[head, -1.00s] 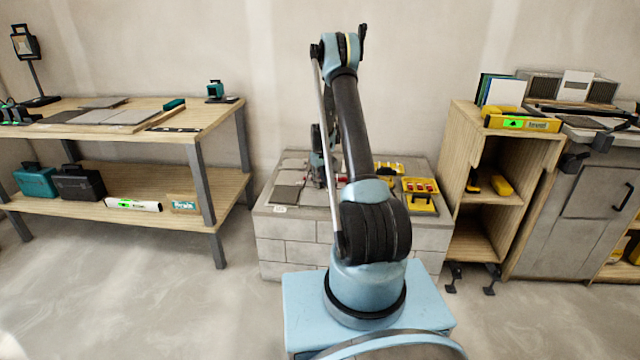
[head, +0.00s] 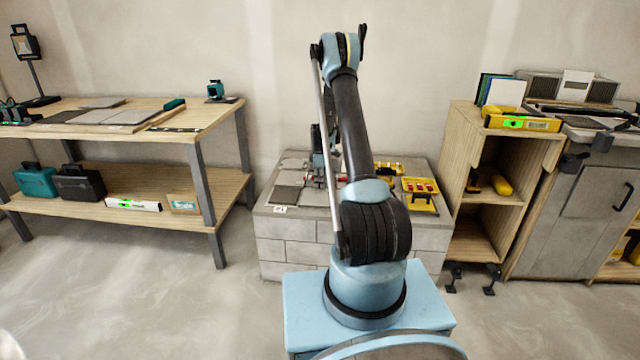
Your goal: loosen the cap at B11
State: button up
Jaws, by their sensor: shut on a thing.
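My gripper (head: 319,181) is small in the head view, low over the tiled top of the block plinth (head: 285,237). It is partly hidden behind my own arm. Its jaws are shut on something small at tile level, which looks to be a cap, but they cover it. Grey tiles (head: 286,193) lie on the plinth to the left of the gripper. Small red spots show beside the gripper, too small to make out. No B11 marking can be read, and my arm hides part of the tiled area.
Yellow trays with red pieces (head: 420,187) stand on the plinth's right side. A wooden workbench (head: 222,115) is on the left, with tiles and tools. A wooden cabinet (head: 470,125) with a yellow level (head: 522,122) stands on the right. Floor between is clear.

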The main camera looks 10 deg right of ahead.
jog(key=shift+w+n, duration=0.1)
jog(key=shift+n, duration=0.4)
dwell(0.3)
jog(key=o, duration=1.1)
notch_tip(320, 180, up, 12)
jog(key=shift+f, duration=0.1)
